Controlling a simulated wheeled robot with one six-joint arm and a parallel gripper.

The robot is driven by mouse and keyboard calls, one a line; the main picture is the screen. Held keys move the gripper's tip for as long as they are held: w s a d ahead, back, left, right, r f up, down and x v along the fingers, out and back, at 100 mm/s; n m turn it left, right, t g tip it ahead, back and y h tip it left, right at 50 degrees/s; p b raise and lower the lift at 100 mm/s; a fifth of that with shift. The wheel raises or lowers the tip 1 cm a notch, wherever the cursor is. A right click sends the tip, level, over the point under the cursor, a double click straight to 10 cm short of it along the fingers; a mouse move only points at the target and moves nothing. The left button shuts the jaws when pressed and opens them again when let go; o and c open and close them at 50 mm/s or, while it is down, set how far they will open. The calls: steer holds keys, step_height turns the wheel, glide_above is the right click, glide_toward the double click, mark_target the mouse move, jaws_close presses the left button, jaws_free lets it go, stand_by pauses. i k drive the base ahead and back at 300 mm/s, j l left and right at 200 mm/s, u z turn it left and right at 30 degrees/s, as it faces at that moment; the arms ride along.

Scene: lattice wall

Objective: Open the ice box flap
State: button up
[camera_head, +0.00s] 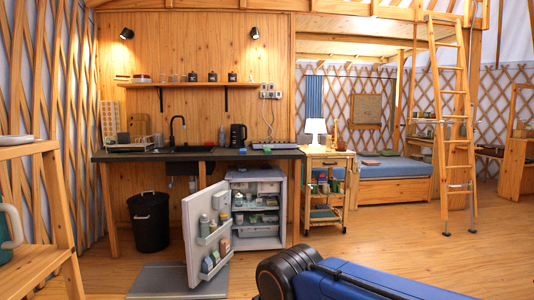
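A small white fridge (291,205) stands under the dark counter in the middle of the view. Its door (191,238) is wide open to the left, with bottles and packs in the door racks. The ice box would be at the top of the inside, where pale shapes (268,188) show; they are too small to tell the flap or whether it is shut. Shelves below hold several food containers. My blue and black arm crosses the bottom of the view, in front of and below the fridge. My gripper is not in view.
A black bin (150,222) stands left of the fridge door. A grey mat (165,282) lies on the floor below the door. A wooden trolley (328,200) with a lamp stands right of the fridge. The wooden floor at right (430,255) is clear.

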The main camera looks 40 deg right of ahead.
mark_target(271, 187)
steer(key=i+l+z, duration=0.1)
steer(key=i+l, duration=0.3)
steer(key=i+l+z, duration=0.1)
steer(key=i+l, duration=0.25)
steer(key=i, duration=0.2)
steer(key=i+l+z, duration=0.15)
steer(key=i+l, duration=0.2)
steer(key=i+l+z, duration=0.1)
steer(key=i+l, duration=0.15)
steer(key=i, duration=0.35)
steer(key=i+l+z, duration=0.1)
steer(key=i, duration=0.45)
steer(key=l, duration=0.1)
